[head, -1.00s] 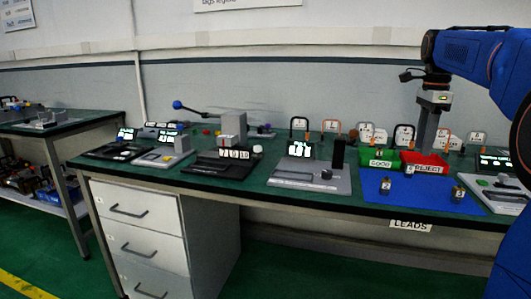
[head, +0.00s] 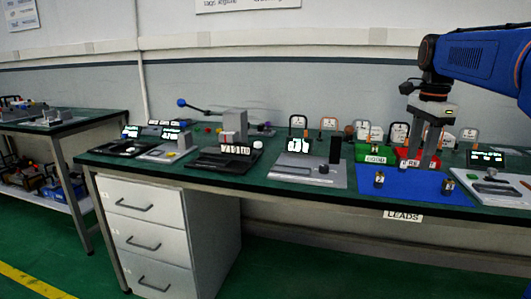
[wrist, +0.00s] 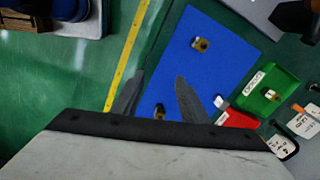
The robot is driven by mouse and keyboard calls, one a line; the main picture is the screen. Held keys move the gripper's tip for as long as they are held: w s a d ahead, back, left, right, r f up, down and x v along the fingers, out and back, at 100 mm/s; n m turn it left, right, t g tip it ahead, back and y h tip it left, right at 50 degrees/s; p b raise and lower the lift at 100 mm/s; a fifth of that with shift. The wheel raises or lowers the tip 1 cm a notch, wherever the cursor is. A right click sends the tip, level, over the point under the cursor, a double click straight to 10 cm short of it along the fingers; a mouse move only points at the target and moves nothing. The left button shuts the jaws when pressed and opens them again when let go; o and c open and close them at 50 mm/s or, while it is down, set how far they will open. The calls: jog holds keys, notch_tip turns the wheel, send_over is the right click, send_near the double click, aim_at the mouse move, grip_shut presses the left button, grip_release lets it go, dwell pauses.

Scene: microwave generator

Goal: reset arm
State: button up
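My gripper (head: 425,163) hangs from the blue arm at the right of the head view, fingers down, in front of the red REJECT bin (head: 408,162). In the wrist view its two fingers (wrist: 160,84) stand apart with nothing held between them. Below them is the blue mat (wrist: 215,50), with one small brass-coloured piece (wrist: 200,44) and another (wrist: 158,110) near the fingers. The same pieces show on the mat in the head view, one at left (head: 379,179) and one at right (head: 448,186).
The green GOOD bin (wrist: 270,92) has a small piece inside. Several padlock-like tags (head: 398,133) stand behind the bins. A grey device with a display (head: 307,168) is left of the mat, another device (head: 497,188) right of it. Drawers (head: 147,235) stand under the bench.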

jog(key=s+a+f+n+t, duration=0.2)
jog(key=s+a+f+n, duration=0.4)
jog(key=s+f+n, duration=0.3)
jog(key=s+a+f+n+t, duration=0.2)
jog(key=s+a+f+n, duration=0.4)
jog(key=s+f, duration=0.9)
jog(key=s+n, duration=0.2)
jog(key=shift+s+n, duration=0.25)
jog(key=shift+n, duration=0.15)
jog(key=shift+a, duration=0.1)
